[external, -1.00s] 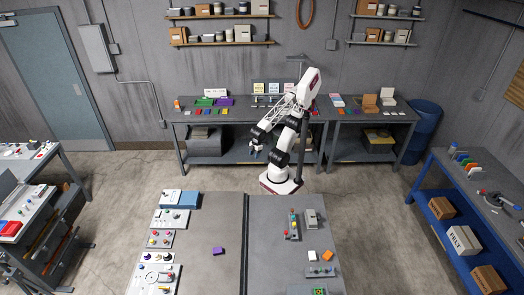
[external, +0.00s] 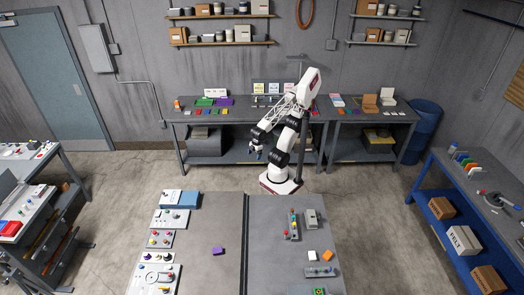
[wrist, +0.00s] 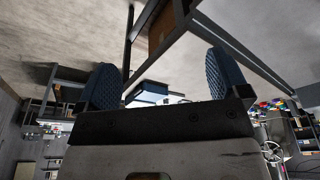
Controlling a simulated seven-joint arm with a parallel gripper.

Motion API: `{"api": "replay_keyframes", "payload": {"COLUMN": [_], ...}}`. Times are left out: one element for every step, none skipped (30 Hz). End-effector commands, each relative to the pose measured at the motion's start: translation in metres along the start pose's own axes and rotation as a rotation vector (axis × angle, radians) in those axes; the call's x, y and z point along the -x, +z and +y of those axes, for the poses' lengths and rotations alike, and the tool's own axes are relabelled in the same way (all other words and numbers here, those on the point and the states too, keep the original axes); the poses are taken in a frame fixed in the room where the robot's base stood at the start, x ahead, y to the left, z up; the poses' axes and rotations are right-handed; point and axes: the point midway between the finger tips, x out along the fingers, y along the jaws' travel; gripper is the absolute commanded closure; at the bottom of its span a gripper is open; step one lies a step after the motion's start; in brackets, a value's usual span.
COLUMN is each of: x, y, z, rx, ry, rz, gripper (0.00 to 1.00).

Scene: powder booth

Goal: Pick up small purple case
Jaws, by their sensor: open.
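The small purple case (external: 218,251) lies on the grey table, left of the dark seam that splits the tabletop. My gripper (external: 255,149) is raised beyond the table's far edge, well away from the case and higher than it. In the wrist view my gripper (wrist: 170,80) shows two blue ridged fingers spread wide apart with nothing between them. The case cannot be made out in the wrist view.
Control panels (external: 160,239) line the table's left side. A grey box (external: 311,217), a white block (external: 312,253) and an orange block (external: 327,256) sit on the right side. The tabletop around the case is clear. A loaded workbench (external: 245,118) stands along the back wall.

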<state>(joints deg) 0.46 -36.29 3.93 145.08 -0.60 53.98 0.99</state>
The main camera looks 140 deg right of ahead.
Motion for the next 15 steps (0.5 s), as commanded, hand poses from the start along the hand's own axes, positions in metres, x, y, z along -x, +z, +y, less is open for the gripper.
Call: {"api": "replay_keyframes", "payload": {"x": [0.0, 0.0, 0.0, 0.0, 0.0, 0.0, 0.0, 0.001, 0.001, 0.001, 0.001, 0.001, 0.001, 0.002, 0.002], "y": [0.0, 0.0, 0.0, -0.001, -0.001, -0.003, -0.004, -0.006, -0.009, -0.011, -0.014, -0.019, -0.024, -0.028, -0.035], "z": [0.0, 0.0, 0.0, 0.0, 0.0, 0.0, 0.0, 0.0, 0.0, 0.0, 0.0, -0.001, -0.001, -0.001, -0.001], "rx": [0.0, 0.0, 0.001, 0.002, 0.004, 0.008, 0.013, 0.019, 0.029, 0.039, 0.05, 0.068, 0.083, 0.098, 0.121], "ry": [0.0, 0.0, 0.0, 0.001, 0.002, 0.003, 0.005, 0.008, 0.012, 0.016, 0.02, 0.027, 0.032, 0.04, 0.049], "rz": [0.0, 0.0, 0.0, -0.001, -0.001, -0.003, -0.004, -0.006, -0.009, -0.012, -0.016, -0.022, -0.026, -0.03, -0.038], "gripper": [0.06, 0.06, 0.06, 0.06, 0.06, 0.06, 0.06, 0.06, 0.06, 0.06, 0.06, 0.06, 0.06, 0.06, 0.06]}}
